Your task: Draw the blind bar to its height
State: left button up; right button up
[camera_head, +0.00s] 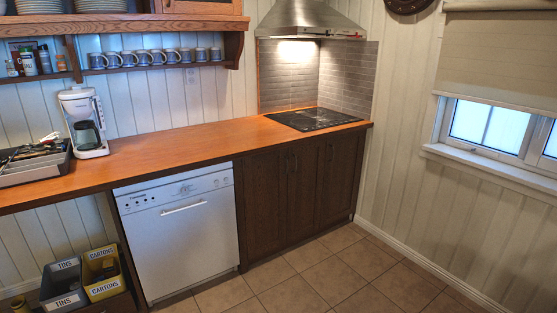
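A beige roller blind (497,52) hangs over the window on the right wall. Its bottom bar (494,102) sits partway down, leaving the lower panes of the window (490,124) uncovered. The right end of the blind and window is cut off by the picture edge. No cord or chain can be made out. Neither of my grippers shows in the head view.
A wooden counter (190,143) with a coffee maker (84,122), a utensil tray (34,164) and a black hob (311,119) runs along the back wall. A white dishwasher (181,232) stands below. Bins marked TINS (63,286) and CARTONS (103,273) sit lower left. Tiled floor (345,272) is clear.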

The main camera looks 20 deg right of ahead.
aim_at(531, 96)
jog(key=i+l+z, duration=0.2)
jog(key=i+z, duration=0.75)
jog(key=i+j+z, duration=0.15)
jog(key=i+z, duration=0.3)
jog(key=i+l+u, duration=0.15)
jog(key=i+l, duration=0.4)
jog(key=i, duration=0.2)
jog(key=i+l+u, duration=0.1)
jog(key=i+l, duration=0.55)
jog(key=i+j, duration=0.05)
